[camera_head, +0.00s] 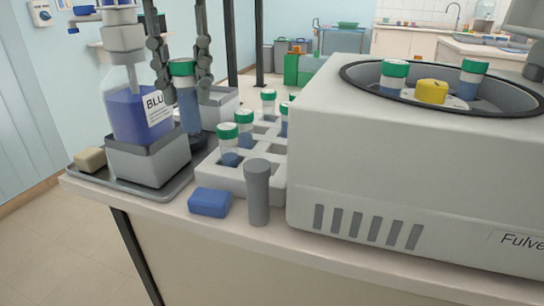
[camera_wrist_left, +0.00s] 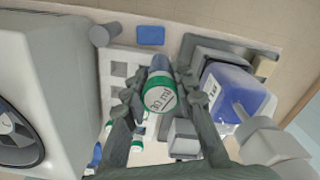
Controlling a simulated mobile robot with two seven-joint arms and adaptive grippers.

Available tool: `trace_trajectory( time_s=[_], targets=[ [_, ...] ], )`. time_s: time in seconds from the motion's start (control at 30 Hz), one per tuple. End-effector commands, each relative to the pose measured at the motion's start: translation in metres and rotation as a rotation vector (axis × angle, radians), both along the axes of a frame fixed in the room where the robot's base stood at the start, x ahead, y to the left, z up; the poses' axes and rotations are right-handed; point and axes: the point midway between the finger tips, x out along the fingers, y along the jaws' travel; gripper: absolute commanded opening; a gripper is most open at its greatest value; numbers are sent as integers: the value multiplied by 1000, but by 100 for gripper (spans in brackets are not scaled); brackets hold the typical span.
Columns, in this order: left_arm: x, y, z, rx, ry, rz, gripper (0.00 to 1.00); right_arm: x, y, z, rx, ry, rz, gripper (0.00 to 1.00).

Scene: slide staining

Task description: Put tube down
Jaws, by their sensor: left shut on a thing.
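My left gripper (camera_head: 181,88) is shut on a tube with a green cap (camera_head: 183,68) and blue contents. The tube hangs upright between the fingers, beside the blue dispenser bottle (camera_head: 128,115) and behind the left end of the white rack (camera_head: 259,180). In the left wrist view the cap of the held tube (camera_wrist_left: 160,97) reads "30 ml" between the fingertips (camera_wrist_left: 157,100). It is seen from above, close to the rack's edge. What lies under the tube's lower end is partly hidden. Several green-capped tubes (camera_head: 228,142) stand in the rack, with empty slots between them. My right gripper is not in view.
A large centrifuge (camera_head: 375,165) with two green-capped tubes and a yellow knob in its bowl fills the right. A grey cylinder (camera_head: 258,195) and a blue block (camera_head: 209,203) stand at the front edge. The bottle stands on a grey tray (camera_head: 100,182) with a beige block (camera_head: 90,160).

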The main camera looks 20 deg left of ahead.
Motion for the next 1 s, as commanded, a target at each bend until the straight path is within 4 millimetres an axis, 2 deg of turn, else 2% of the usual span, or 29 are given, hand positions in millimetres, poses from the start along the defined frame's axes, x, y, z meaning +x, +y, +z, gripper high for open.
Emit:
trace_trajectory(
  time_s=[0.03,0.23,0.43,0.67,0.9,1.0],
  targets=[
    [5,-9,-12,1,6,-5,0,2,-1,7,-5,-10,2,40],
    [33,-46,-39,-1,8,-5,0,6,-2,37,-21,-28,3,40],
    [55,-75,-56,1,4,-2,0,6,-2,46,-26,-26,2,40],
    [64,-85,-68,0,3,0,0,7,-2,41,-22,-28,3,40],
    [63,-84,-100,0,2,2,0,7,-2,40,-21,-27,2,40],
    [63,-84,-105,-1,1,2,0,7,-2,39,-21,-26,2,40]
  ],
)
